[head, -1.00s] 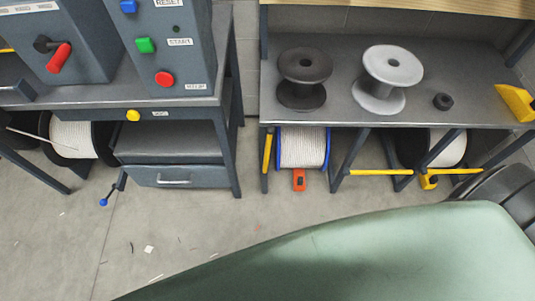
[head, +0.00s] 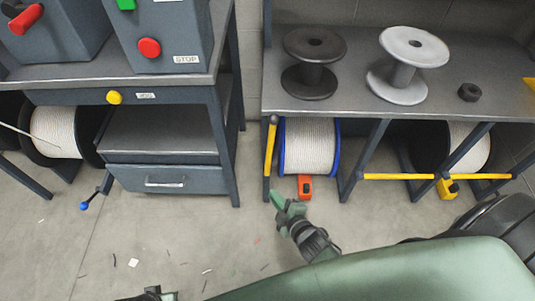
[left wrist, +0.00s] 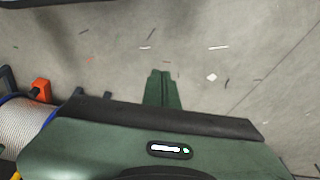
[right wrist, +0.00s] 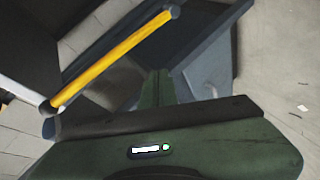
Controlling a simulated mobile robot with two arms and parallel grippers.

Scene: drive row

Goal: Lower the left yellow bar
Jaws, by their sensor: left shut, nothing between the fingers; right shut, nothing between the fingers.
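The left yellow bar (head: 270,147) stands upright along the left leg of the right bench, beside a white reel with blue rims (head: 309,147). It shows as a slanting bar in the right wrist view (right wrist: 112,60). My right gripper (head: 277,199) is shut and empty, just below the bar's lower end and apart from it in the head view. Its fingertips (right wrist: 156,74) are to the right of the bar in the right wrist view. My left gripper (left wrist: 162,74) is shut and empty over the floor.
A second yellow bar (head: 400,177) lies level across the right bay, before another reel (head: 470,146). A drawer cabinet (head: 166,180) stands left. Open floor lies between, with small scraps.

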